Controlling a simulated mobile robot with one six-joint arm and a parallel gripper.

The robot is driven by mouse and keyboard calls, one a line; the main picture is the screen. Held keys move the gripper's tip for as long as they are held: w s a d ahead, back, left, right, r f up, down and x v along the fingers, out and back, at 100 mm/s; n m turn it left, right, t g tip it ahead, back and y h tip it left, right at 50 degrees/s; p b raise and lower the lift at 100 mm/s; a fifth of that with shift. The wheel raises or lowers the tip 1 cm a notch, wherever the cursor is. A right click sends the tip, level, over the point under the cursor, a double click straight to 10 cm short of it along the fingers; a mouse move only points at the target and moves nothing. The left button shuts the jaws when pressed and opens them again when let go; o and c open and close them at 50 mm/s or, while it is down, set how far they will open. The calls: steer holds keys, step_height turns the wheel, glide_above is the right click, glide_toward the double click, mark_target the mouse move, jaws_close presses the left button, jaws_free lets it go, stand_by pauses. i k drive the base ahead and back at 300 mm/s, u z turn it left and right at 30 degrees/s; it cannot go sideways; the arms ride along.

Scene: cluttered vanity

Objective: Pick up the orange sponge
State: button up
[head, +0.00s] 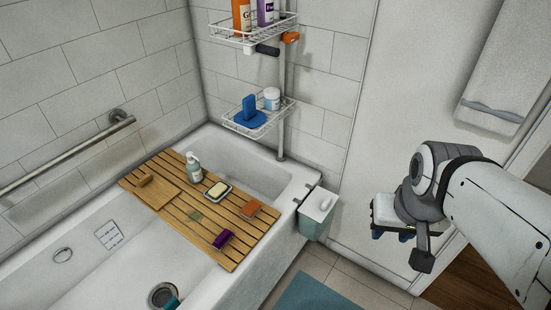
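The orange sponge (251,209) is a small block lying on the right part of the slatted wooden bath tray (178,229), close to its right edge. The tray lies across the bathtub. My gripper (391,236) is to the right of the tub, in front of the wall, well apart from the sponge and the tray. It is seen from behind and the side, with dark bluish fingertips pointing down. Whether its fingers are apart is too small to tell. Nothing is visibly held.
A lidded bin (318,213) hangs at the tub's end. Wire shelves (259,119) stand behind.

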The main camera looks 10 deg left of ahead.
mark_target(250, 209)
steer(key=u, duration=0.15)
steer(key=i, duration=0.85)
steer(key=z, duration=0.05)
